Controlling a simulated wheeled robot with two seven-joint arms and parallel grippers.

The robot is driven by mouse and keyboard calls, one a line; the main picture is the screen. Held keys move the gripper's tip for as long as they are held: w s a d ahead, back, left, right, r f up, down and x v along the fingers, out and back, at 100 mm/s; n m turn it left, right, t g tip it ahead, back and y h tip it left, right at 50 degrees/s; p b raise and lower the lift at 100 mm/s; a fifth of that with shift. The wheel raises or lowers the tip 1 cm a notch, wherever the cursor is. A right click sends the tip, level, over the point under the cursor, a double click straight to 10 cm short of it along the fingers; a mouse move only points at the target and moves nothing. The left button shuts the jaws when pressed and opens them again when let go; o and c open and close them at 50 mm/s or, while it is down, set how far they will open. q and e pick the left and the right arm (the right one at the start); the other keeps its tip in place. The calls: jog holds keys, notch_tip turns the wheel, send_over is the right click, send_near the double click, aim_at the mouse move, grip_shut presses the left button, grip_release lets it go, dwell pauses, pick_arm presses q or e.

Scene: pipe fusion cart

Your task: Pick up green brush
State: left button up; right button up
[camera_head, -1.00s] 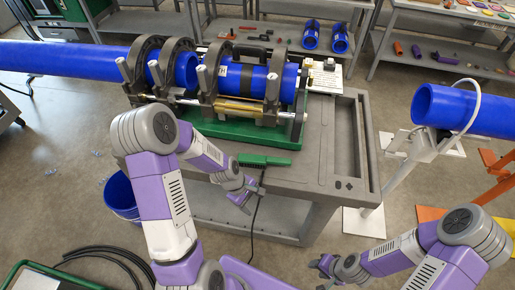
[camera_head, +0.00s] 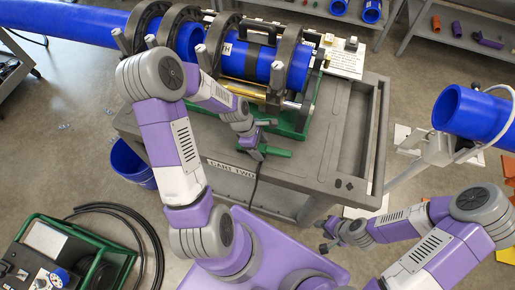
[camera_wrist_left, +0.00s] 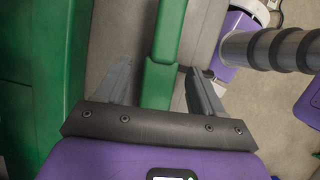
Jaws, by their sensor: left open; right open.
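The green brush (camera_head: 278,152) lies on the grey cart top, near its front edge and in front of the green machine base. In the left wrist view the brush (camera_wrist_left: 158,85) runs lengthwise between the two fingers. My left gripper (camera_head: 263,139) is open at the brush, with one finger on each side and a visible gap to it. It partly hides the brush in the head view. My right gripper (camera_head: 323,235) is open and empty, low in front of the cart and away from the brush.
The cart (camera_head: 345,135) carries the fusion machine with its green base (camera_head: 300,122), clamps and blue pipe (camera_head: 75,20). A black cable (camera_head: 252,185) hangs over the cart's front edge. Another blue pipe (camera_head: 470,112) rests on a stand at right. A blue bucket (camera_head: 130,165) stands at left.

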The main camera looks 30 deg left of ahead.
aim_at(262, 148)
pick_arm(q)
jog(key=shift+x, duration=0.85)
jog(key=shift+c, duration=0.3)
jog(key=c, duration=1)
jog(key=shift+r, duration=0.1)
notch_tip(262, 148, up, 10)
jog(key=shift+f+p, duration=0.1)
jog(key=shift+p, duration=0.7)
